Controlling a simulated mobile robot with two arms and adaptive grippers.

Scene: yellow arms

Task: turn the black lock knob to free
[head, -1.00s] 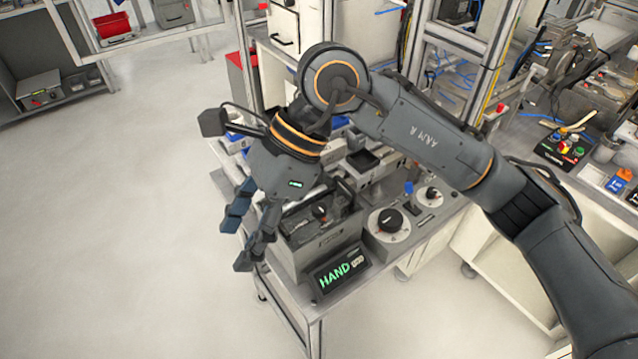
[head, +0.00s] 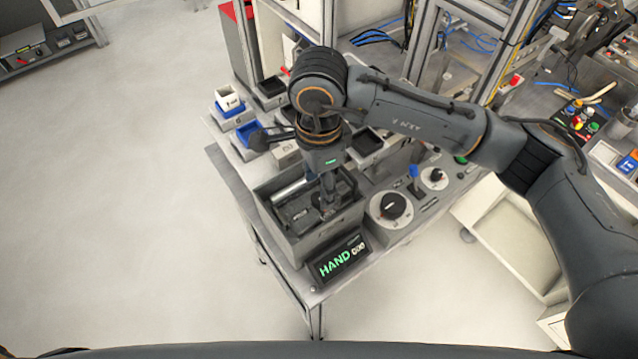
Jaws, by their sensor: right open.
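My right gripper (head: 327,198) points down into the grey open-topped box (head: 290,240) on the bench. Its fingers are open over the right part of the box's inside. They cover the place of a small black knob seen there earlier, so I cannot tell whether they touch it or stand around it. A larger black knob (head: 393,207) sits on a round pale dial to the right of the box. A smaller black knob (head: 436,175) sits on another dial behind it. No label shows which is the lock knob. My left gripper is not in view.
A display (head: 338,260) reading "HAND" stands at the box's front. A blue-topped lever (head: 413,172) rises between the dials. Small bins, one blue (head: 249,134), line the bench behind. The floor at left is clear.

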